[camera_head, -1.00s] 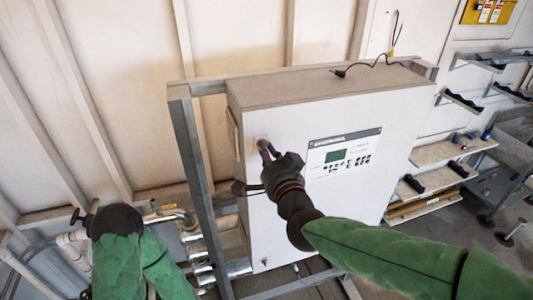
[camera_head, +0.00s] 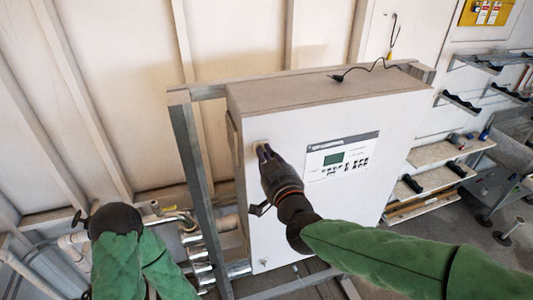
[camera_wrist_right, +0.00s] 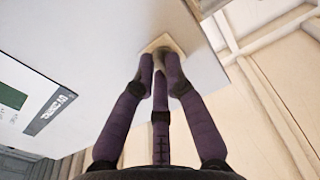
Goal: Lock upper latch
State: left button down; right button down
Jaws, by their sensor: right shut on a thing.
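The upper latch (camera_head: 262,143) is a small pale beige piece near the upper left corner of the white cabinet front (camera_head: 300,225). My right gripper (camera_head: 263,152) reaches it from the lower right, with its purple fingers at the latch. In the right wrist view, the latch (camera_wrist_right: 163,42) shows as a beige plate at the fingertips. The right gripper (camera_wrist_right: 160,65) is shut on the latch, and the fingertips hide its middle part. Only my bent left arm shows at the lower left in the head view; its gripper is out of sight.
A control panel (camera_head: 342,157) with a green screen is on the cabinet front, right of my right gripper. A grey metal frame post (camera_head: 190,165) stands left of the cabinet. Pipes (camera_head: 195,240) run below left. Shelves (camera_head: 430,180) stand at the right.

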jog(key=shift+n, duration=0.6)
jog(key=shift+f, duration=0.1)
jog(key=c, duration=1.3)
grip_release()
jog(key=shift+s, duration=0.15)
jog(key=v, duration=1.1)
jog(key=shift+s+d, duration=0.15)
jog(key=shift+s, duration=0.2)
